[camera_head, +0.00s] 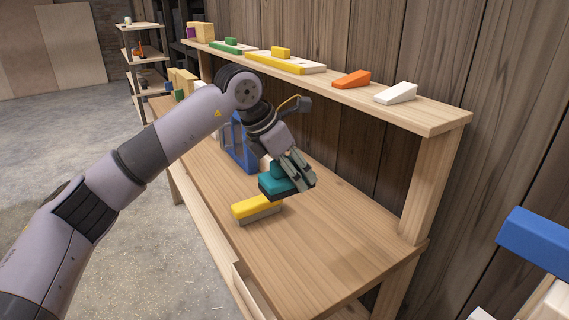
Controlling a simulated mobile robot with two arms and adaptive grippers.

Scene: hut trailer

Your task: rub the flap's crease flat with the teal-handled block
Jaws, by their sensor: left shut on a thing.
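My left gripper (298,172) is shut on the teal-handled block (272,183). The block has a teal top and a dark lower part. The gripper holds it over the wooden workbench (335,235), close behind a yellow-topped block (256,206) with a grey base. I cannot tell whether the teal-handled block touches the bench. My gripper hides part of it. I cannot make out a flap or its crease. My right gripper is not in view.
A blue frame (241,152) stands behind my left wrist. The raised shelf (436,118) holds an orange wedge (351,79), a white wedge (396,93) and yellow and green pieces. A blue piece (535,240) is at the right edge. The bench's front right is clear.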

